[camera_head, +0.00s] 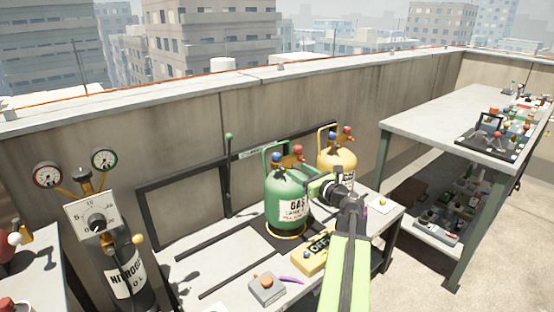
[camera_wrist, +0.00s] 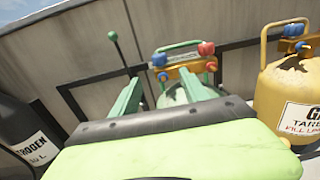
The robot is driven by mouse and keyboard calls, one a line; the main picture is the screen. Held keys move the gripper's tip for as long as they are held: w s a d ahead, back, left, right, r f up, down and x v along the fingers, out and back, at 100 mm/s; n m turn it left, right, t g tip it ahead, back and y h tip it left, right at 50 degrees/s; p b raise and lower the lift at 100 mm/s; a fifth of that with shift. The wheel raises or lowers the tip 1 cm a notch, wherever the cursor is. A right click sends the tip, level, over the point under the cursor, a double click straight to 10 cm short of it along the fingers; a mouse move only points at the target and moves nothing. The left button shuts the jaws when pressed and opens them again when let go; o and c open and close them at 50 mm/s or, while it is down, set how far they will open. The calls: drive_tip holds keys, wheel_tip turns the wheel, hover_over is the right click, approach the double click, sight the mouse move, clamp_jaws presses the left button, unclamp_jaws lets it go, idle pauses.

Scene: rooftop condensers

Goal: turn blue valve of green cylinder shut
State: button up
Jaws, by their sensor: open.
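The green cylinder (camera_head: 287,200) stands upright on the bench, with a brass valve block on top. Its blue valve (camera_head: 276,158) is at the left of the block and its red valve (camera_head: 298,150) at the right. In the wrist view the blue valve (camera_wrist: 159,60) shows beyond my fingertips, with a red one (camera_wrist: 206,49) to the right. My gripper (camera_head: 318,187) is open and empty, at the right side of the green cylinder in the head view and below the valves. In the wrist view my gripper (camera_wrist: 160,80) partly hides the green cylinder; contact cannot be told.
A yellow cylinder (camera_head: 337,160) with its own blue and red valves stands close behind, to the right. A black nitrogen bottle (camera_head: 126,275) with gauges is at left. A yellow OFF box (camera_head: 313,261) and a grey button box (camera_head: 267,288) lie in front. A concrete wall stands behind.

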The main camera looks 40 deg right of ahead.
sight(279, 159)
drive_tip(key=w, duration=0.9)
drive_tip(key=w+d, duration=0.1)
drive_tip(key=w, duration=0.4)
